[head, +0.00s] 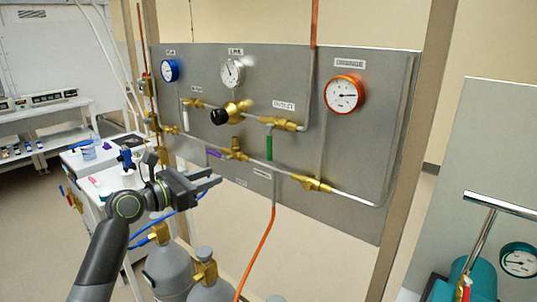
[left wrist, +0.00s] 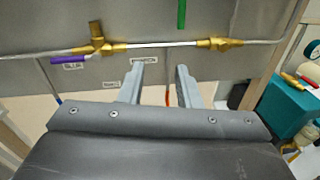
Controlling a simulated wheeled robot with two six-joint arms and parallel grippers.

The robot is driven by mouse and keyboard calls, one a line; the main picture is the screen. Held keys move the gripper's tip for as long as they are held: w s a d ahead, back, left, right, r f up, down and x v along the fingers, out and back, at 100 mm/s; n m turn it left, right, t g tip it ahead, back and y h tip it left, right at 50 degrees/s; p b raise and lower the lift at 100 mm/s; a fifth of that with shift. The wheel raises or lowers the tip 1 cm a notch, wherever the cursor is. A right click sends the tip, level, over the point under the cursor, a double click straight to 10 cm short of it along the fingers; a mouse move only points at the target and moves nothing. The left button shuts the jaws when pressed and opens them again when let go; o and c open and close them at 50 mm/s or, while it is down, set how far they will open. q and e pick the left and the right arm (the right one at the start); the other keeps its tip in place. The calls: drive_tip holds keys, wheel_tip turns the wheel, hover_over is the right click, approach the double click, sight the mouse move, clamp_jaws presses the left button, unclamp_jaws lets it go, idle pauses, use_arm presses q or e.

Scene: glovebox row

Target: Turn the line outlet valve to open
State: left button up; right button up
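The outlet valve (head: 280,123) is a brass body on the grey panel under a label reading OUTLET. Its green handle (head: 269,147) hangs straight down, across the roughly level pipe. In the left wrist view the lower part of the green handle (left wrist: 181,14) shows at the top edge; the valve body is out of that view. My left gripper (head: 216,181) is in front of the panel, below and left of the green handle and apart from it. Its two fingers (left wrist: 166,68) stand apart with nothing between them. My right gripper is in neither view.
A purple handle (head: 214,153) on a brass valve sits left of the green one. A black knob (head: 219,116) and an orange-rimmed gauge (head: 343,94) are on the panel. Grey cylinders (head: 170,268) stand below my gripper. An orange hose (head: 258,250) hangs below the panel.

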use_arm(q)
wheel_tip(320, 180, up, 4)
drive_tip(key=s+d+h, duration=0.1)
drive_tip(key=s+d, duration=0.1)
drive_tip(key=p, duration=0.3)
approach(269, 147)
drive_tip(key=shift+g, duration=0.3)
drive_tip(key=x, duration=1)
drive_tip(key=shift+w, duration=0.45)
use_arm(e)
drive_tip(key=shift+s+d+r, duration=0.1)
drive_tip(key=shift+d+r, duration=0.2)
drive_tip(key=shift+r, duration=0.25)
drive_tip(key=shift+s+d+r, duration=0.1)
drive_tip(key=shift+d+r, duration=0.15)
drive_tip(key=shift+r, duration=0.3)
use_arm(q)
drive_tip(key=shift+b, duration=0.3)
clamp_jaws()
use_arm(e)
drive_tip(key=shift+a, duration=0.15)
